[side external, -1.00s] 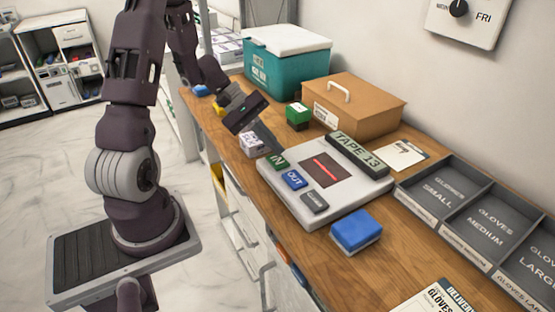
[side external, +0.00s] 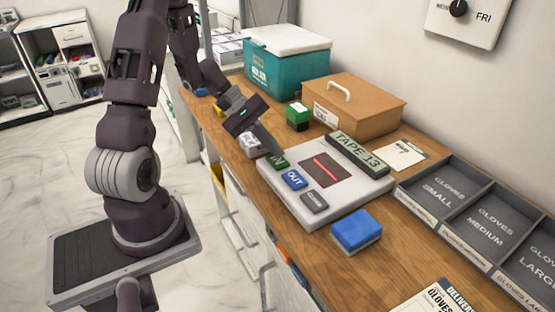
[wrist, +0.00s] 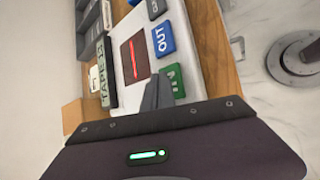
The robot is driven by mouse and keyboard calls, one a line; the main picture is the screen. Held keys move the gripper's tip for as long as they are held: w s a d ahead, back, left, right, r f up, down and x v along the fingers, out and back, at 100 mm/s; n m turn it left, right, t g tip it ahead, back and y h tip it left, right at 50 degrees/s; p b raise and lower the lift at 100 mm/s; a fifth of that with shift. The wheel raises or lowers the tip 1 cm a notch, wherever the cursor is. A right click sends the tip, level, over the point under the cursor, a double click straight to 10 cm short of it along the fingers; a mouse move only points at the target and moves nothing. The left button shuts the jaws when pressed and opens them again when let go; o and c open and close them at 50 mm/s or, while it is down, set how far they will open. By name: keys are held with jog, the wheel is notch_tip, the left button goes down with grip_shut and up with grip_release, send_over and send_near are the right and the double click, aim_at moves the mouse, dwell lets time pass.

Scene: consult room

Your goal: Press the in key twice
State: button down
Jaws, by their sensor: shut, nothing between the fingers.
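The green IN key (side external: 279,162) is at the far-left corner of the pale scanner unit (side external: 270,180), beside the blue OUT key (side external: 294,179). My gripper (side external: 276,152) is shut and empty. Its fingertips are at the IN key and cover part of its lettering in the side view; I cannot tell whether they touch or press it. In the wrist view the green key (wrist: 175,78) shows just right of the closed fingers (wrist: 158,92), with the OUT key (wrist: 163,40) beyond it.
A grey key (side external: 314,202) lies past OUT. A brown box (side external: 355,105) and glove trays (side external: 455,205) are behind.

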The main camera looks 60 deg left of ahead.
aim_at(274, 159)
jog(key=shift+f, duration=0.55)
dwell(0.6)
jog(key=shift+r, duration=0.95)
jog(key=shift+r, duration=0.1)
jog(key=shift+r, duration=2.45)
